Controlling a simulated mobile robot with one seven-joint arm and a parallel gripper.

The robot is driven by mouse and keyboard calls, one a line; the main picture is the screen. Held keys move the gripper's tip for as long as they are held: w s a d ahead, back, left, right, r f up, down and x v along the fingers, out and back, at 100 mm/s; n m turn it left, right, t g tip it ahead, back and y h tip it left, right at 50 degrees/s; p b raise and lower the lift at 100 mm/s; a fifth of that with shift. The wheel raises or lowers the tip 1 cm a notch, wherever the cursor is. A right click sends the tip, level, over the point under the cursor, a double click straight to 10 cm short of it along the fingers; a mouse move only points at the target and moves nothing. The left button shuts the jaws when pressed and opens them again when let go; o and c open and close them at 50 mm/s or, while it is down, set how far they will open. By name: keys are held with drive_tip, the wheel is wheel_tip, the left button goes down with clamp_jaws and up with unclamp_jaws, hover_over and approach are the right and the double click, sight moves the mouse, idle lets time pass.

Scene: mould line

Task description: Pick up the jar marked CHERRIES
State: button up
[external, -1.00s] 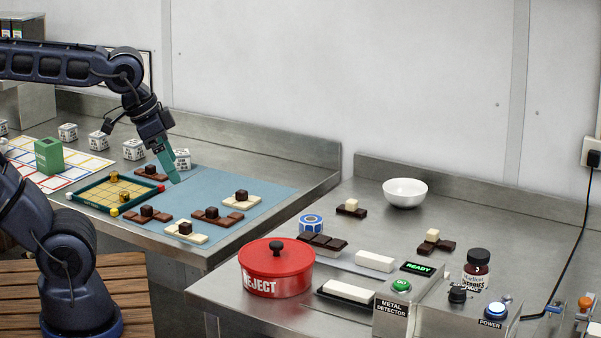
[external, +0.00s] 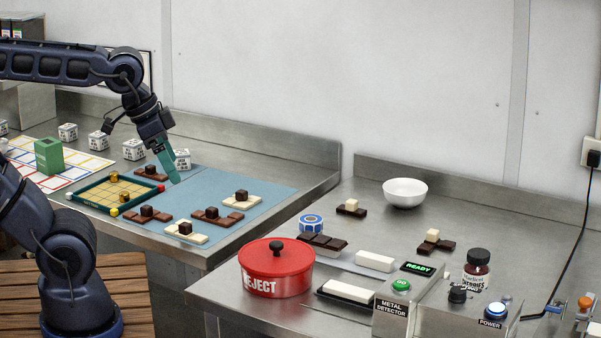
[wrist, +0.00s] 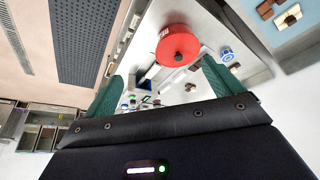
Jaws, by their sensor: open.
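The dark-capped jar (external: 477,269) stands on the right bench in the external view, behind the metal detector's control box. Its pale label looks like it reads CHERRIES, but the lettering is small and the lower part is hidden by a black knob and the box. I cannot make the jar out surely in the wrist view. My gripper (external: 175,180) is far to the left, over the blue mat on the left bench, with teal fingers pointing down. In the wrist view my gripper (wrist: 163,72) has its two fingers wide apart with nothing held.
A red REJECT pot (external: 277,270), a white bowl (external: 405,193), a blue tape roll (external: 311,224) and chocolate pieces (external: 434,243) occupy the right bench. The metal detector box (external: 394,318) fronts the jar. A gap separates the benches. A green-edged tray (external: 87,204) lies left.

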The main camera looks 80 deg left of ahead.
drive_tip(key=shift+c, duration=1.2)
drive_tip(key=shift+w, duration=0.1)
